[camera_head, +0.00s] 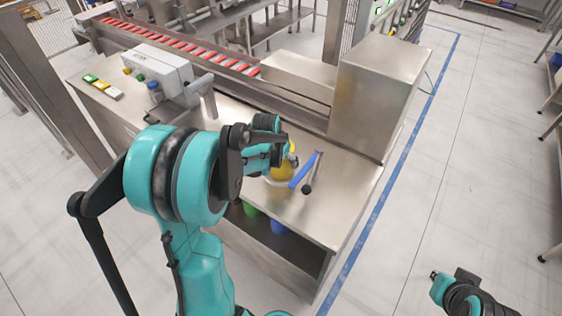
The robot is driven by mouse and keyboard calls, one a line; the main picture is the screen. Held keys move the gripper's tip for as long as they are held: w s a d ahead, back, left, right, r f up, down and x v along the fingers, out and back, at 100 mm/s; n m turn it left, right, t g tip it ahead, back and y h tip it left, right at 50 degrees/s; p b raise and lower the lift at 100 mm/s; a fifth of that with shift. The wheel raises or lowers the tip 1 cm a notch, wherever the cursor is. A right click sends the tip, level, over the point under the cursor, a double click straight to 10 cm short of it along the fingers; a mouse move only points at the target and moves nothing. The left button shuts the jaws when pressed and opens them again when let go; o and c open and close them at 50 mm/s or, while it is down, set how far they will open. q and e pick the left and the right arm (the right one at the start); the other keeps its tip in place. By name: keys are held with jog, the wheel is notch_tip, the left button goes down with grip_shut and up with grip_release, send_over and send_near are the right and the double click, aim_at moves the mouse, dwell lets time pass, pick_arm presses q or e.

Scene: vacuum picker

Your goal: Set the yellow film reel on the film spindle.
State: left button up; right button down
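A yellow film reel (282,173) is on or just above the steel worktable, at the end of my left arm. My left gripper is largely hidden behind my own wrist and forearm. Its fingers do not show clearly, so I cannot tell whether it holds the reel or only sits beside it. Just right of the reel are a blue bar (303,170) and a thin dark rod with a black round end (307,189). I cannot tell whether this rod is the film spindle. Part of my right arm shows at the lower right, away from the table, with no gripper fingers visible.
The steel worktable (345,185) is bare to the right of the blue bar. A tall steel cabinet (378,95) stands behind it. A white control box (158,72) is at the left. Green (250,209) and blue (278,227) items sit below the tabletop.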

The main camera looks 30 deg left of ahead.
pick_arm(q)
jog(key=shift+r, duration=0.1)
jog(key=o, duration=1.6)
jog(key=shift+f, duration=0.2)
jog(key=shift+o, duration=0.2)
jog(key=shift+r, duration=0.1)
